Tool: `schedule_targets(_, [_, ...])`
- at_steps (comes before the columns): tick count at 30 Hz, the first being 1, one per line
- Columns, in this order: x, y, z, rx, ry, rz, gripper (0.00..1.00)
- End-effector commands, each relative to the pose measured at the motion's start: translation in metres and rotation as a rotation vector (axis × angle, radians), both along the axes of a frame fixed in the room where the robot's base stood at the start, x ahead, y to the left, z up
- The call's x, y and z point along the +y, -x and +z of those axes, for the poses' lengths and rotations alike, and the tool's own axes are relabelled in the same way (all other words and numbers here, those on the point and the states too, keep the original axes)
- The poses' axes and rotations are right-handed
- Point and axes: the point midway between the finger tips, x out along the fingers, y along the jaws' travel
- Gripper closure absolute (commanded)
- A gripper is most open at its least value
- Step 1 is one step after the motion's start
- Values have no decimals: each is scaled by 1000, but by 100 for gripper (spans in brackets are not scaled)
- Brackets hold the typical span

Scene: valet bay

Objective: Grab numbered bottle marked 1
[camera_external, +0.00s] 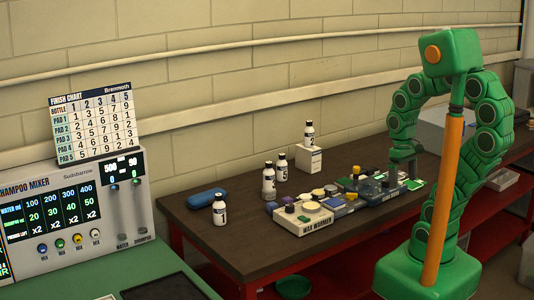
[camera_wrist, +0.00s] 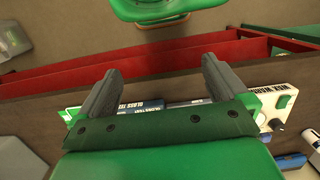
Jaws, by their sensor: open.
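Several small white bottles with dark caps and dark labels stand on the brown bench in the external view. One (camera_external: 219,212) stands at the front left, near the blue case. Two more, a nearer one (camera_external: 268,184) and one behind it (camera_external: 282,168), stand mid-bench. Another (camera_external: 309,134) is on a white box (camera_external: 309,158). Their numbers are too small to read, so I cannot tell which is marked 1. My gripper (camera_external: 404,172) is open, pointing down over the right end of the row of devices, well right of the bottles. In the wrist view its jaws (camera_wrist: 160,76) are apart and empty.
A wax warmer (camera_external: 302,219) and a row of flat devices with pads (camera_external: 350,190) lie between my gripper and the bottles. A blue case (camera_external: 206,197) lies at the left. A finish chart (camera_external: 93,122) stands on the shampoo mixer (camera_external: 70,210). The bench front (camera_external: 250,255) is clear.

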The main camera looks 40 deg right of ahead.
Motion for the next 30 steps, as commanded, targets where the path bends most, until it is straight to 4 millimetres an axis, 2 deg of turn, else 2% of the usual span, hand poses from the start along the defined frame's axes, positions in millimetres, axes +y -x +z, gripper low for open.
schedule_targets(4, [0,1,-1,0,1,-4,2])
schedule_targets(7, [0,1,-1,0,0,-3,17])
schedule_targets(9, [0,1,-1,0,0,-3,23])
schedule_targets(19, [1,-4,0,-3,0,6,23])
schedule_targets(23, [8,-26,4,-21,-3,39,23])
schedule_targets(30, [34,-94,15,-89,-17,136,23])
